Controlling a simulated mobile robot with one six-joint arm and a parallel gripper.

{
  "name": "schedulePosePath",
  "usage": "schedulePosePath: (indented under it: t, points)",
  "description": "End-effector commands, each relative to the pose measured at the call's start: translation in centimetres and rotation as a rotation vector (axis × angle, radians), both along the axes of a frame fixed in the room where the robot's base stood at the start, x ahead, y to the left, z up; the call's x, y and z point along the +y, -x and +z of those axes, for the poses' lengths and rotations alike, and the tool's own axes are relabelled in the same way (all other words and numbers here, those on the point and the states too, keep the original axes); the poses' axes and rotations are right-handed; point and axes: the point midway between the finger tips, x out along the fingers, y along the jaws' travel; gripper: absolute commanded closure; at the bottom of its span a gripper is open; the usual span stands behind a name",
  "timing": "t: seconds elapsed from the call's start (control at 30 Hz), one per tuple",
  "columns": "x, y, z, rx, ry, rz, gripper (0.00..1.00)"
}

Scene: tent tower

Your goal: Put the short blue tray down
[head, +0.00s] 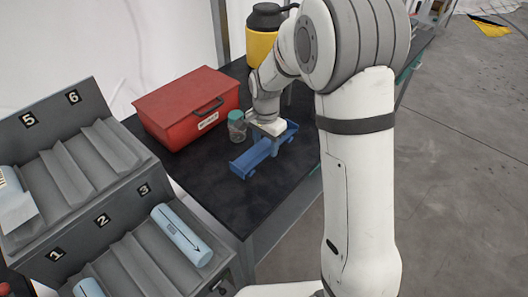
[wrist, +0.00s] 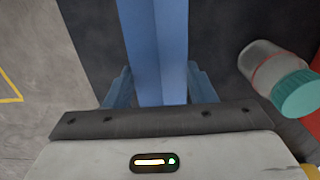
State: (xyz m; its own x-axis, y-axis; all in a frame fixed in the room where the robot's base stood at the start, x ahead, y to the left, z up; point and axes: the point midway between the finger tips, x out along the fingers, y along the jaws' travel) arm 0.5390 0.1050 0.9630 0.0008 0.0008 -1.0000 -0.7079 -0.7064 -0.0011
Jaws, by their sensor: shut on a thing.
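The short blue tray (head: 247,162) is at the dark table top, right of a clear jar with a teal lid. My gripper (head: 273,143) is above it, pointing down, and is shut on it. In the wrist view the tray (wrist: 155,45) runs away from the gripper as a long blue channel in the middle of the picture. I cannot tell whether the tray's underside touches the table or hangs just above it. My arm hides part of the area to the right of the tray.
The jar (head: 237,128) stands close to the tray's left; its teal lid shows in the wrist view (wrist: 297,93). A red toolbox (head: 180,112) and a yellow-black jug (head: 262,42) stand behind. A grey numbered rack (head: 130,215) holds light-blue cylinders. Dark table top is clear in front.

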Motion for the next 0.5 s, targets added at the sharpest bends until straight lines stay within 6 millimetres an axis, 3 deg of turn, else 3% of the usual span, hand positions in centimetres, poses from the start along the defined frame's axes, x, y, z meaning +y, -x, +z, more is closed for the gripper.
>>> schedulePosePath:
  t: [0.27,0.5]
  points:
    - [0.0,0.1,-3.4,0.002,0.001,0.002,0.78]
    - [0.1,0.0,-3.7,0.000,0.000,0.002,0.78]
